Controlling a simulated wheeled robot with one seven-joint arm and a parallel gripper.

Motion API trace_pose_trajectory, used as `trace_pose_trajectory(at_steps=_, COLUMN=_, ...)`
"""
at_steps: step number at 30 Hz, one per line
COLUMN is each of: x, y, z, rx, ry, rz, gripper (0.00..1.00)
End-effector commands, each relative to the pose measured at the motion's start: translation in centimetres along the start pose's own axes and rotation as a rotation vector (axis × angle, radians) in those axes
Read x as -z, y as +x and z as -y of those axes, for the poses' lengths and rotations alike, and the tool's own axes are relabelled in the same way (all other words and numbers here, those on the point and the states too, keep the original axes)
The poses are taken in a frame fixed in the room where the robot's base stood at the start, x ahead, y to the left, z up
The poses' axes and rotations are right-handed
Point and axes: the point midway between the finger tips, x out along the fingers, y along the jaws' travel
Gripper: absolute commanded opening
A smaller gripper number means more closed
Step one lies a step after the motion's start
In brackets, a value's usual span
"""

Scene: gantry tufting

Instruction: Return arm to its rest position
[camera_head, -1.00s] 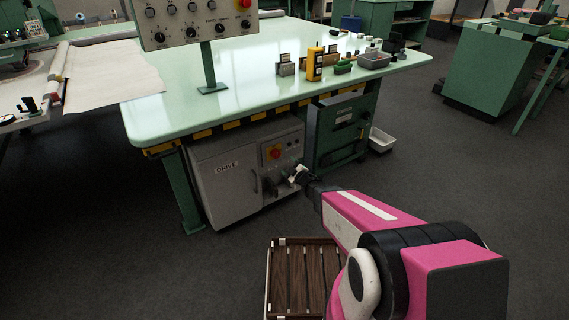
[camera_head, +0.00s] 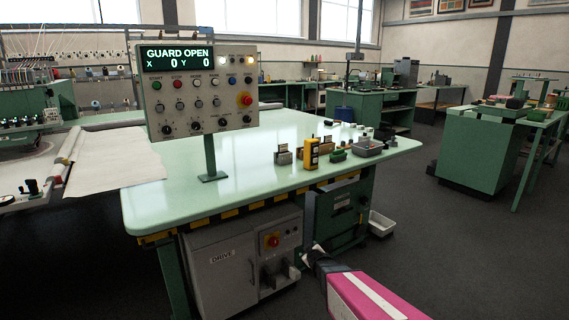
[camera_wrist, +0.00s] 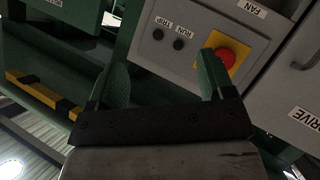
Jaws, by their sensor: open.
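My pink and white arm reaches in from the bottom right of the head view. My gripper (camera_head: 312,254) is beside the front of the grey drive cabinet (camera_head: 222,279) under the green table. In the wrist view my gripper (camera_wrist: 160,85) shows two green fingers set wide apart, with nothing between them. The cabinet's red button (camera_wrist: 227,57) on its yellow plate is behind the right finger. Two dark buttons labelled RUN and TRIP (camera_wrist: 168,39) show between the fingers. I cannot tell how far the fingertips are from the panel.
A control panel (camera_head: 197,92) on a post reads GUARD OPEN. The green tabletop (camera_head: 250,160) carries a yellow device (camera_head: 311,154) and a grey tray (camera_head: 368,148). The floor (camera_head: 440,240) at right is open.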

Motion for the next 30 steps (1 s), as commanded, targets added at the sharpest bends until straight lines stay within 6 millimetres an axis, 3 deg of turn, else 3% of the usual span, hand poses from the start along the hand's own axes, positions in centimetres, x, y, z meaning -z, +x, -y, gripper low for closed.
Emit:
trace_pose_trajectory(at_steps=3, x=-1.4, y=-3.4, z=-2.1, rx=-0.001, ry=0.108, rz=0.189, gripper=0.75)
trace_pose_trajectory(at_steps=9, x=-3.6, y=-9.6, z=-3.6, rx=0.035, ry=0.302, rz=0.505, gripper=0.75)
trace_pose_trajectory(at_steps=14, x=-4.7, y=-15.6, z=-3.5, rx=0.097, ry=0.455, rz=0.748, gripper=0.75)
trace_pose_trajectory(at_steps=21, x=-4.4, y=-23.9, z=-2.3, rx=0.217, ry=0.629, rz=1.039, gripper=0.75)
trace_pose_trajectory(at_steps=25, x=-4.0, y=-26.4, z=-1.9, rx=0.262, ry=0.673, rz=1.123, gripper=0.75)
trace_pose_trajectory(at_steps=30, x=-3.9, y=-27.2, z=-1.7, rx=0.280, ry=0.689, rz=1.155, gripper=0.75)
